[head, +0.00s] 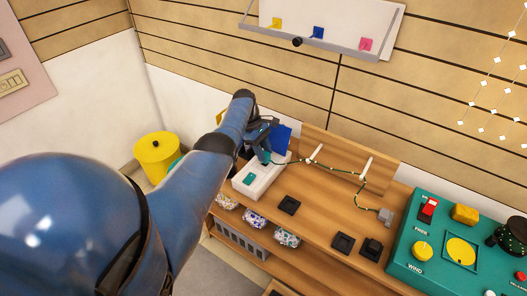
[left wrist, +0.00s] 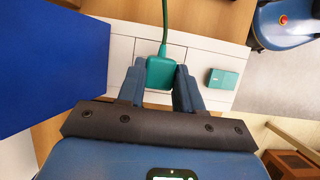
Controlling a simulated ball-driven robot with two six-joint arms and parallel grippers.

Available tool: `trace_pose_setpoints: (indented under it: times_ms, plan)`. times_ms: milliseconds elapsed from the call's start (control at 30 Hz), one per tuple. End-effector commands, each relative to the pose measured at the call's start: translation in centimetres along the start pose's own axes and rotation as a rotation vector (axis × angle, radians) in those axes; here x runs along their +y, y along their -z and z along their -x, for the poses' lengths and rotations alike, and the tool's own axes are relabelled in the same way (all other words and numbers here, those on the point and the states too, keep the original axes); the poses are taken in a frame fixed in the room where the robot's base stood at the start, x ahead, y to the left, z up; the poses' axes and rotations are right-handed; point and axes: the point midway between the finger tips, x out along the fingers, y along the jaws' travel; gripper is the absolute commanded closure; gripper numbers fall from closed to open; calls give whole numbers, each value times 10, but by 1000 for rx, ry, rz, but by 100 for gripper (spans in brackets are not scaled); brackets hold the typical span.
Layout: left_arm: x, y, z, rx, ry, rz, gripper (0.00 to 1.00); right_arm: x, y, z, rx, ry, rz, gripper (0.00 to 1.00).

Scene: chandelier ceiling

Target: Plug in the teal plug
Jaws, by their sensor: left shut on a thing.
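The teal plug (left wrist: 160,72) is between the fingers of my left gripper (left wrist: 160,85), which is shut on it. A green cord leaves the plug's far side. The plug is over the white socket strip (left wrist: 205,55), which also shows in the head view (head: 243,188). I cannot tell whether the plug is seated or held just above the strip. A teal block (left wrist: 222,79) sits on the strip to the right of the plug; it also shows in the head view (head: 248,179). In the head view my left gripper (head: 264,153) is at the strip's far end, mostly hiding the plug.
A blue panel (head: 282,138) stands beside the gripper. The cord runs past white pegs (head: 316,152) to a grey box (head: 385,216). Black blocks (head: 289,204) sit on the wooden bench (head: 320,215). A teal control panel (head: 425,265) is at right, a yellow bin (head: 156,155) at left.

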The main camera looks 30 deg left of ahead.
Motion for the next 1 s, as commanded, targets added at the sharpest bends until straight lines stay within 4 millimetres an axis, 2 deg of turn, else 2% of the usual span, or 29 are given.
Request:
trace_pose_setpoints:
  times_ms: [1000]
  plan:
    - [0, 3, -7, 0, 0, 0, 94, 0, -8, 0, 0, 0, 0, 51]
